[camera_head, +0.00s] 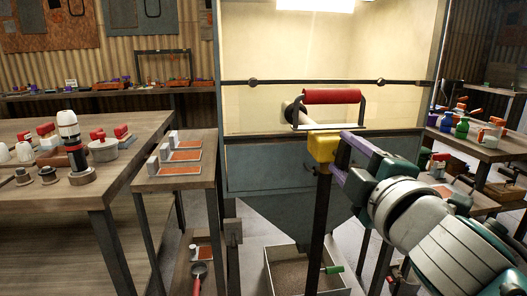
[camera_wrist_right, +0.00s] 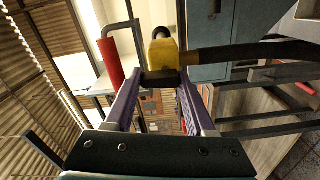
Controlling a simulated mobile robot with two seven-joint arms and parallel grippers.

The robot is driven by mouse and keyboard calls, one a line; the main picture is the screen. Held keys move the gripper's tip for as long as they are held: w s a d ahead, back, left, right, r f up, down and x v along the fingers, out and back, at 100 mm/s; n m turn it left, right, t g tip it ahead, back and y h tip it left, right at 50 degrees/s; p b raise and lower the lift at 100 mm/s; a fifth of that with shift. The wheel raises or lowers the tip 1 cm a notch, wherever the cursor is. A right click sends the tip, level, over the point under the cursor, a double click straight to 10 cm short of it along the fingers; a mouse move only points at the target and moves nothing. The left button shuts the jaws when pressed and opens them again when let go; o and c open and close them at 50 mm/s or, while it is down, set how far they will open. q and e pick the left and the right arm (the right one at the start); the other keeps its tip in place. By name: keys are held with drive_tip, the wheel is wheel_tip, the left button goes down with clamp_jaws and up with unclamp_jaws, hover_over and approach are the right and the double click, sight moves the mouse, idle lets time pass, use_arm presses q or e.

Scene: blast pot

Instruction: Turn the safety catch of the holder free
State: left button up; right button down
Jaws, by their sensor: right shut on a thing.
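A yellow block (camera_head: 322,147) sits at the top of a dark upright post (camera_head: 319,220), in front of the cabinet; I take it to be the safety catch on its holder, though I cannot be sure. In the wrist view the yellow block (camera_wrist_right: 163,54) has a small dark end between the purple fingertips. My right gripper (camera_head: 345,153) reaches in from the right and is shut on this piece; its fingers (camera_wrist_right: 161,78) stand on either side of the dark end. The catch's exact turn angle is unclear. My left gripper is not in view.
A red-gripped bar (camera_head: 332,96) is mounted on the cabinet (camera_head: 268,166) just above the block. It is close to the fingers in the wrist view (camera_wrist_right: 110,65). A bin (camera_head: 285,272) is below. Benches with tools stand left (camera_head: 130,140) and right (camera_head: 478,150).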

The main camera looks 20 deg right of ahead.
drive_tip(key=shift+n, duration=0.6)
drive_tip(key=shift+c, duration=1.2)
unclamp_jaws()
drive_tip(key=v, duration=1)
drive_tip(key=shift+b, duration=0.45)
drive_tip(key=shift+w+a, duration=0.1)
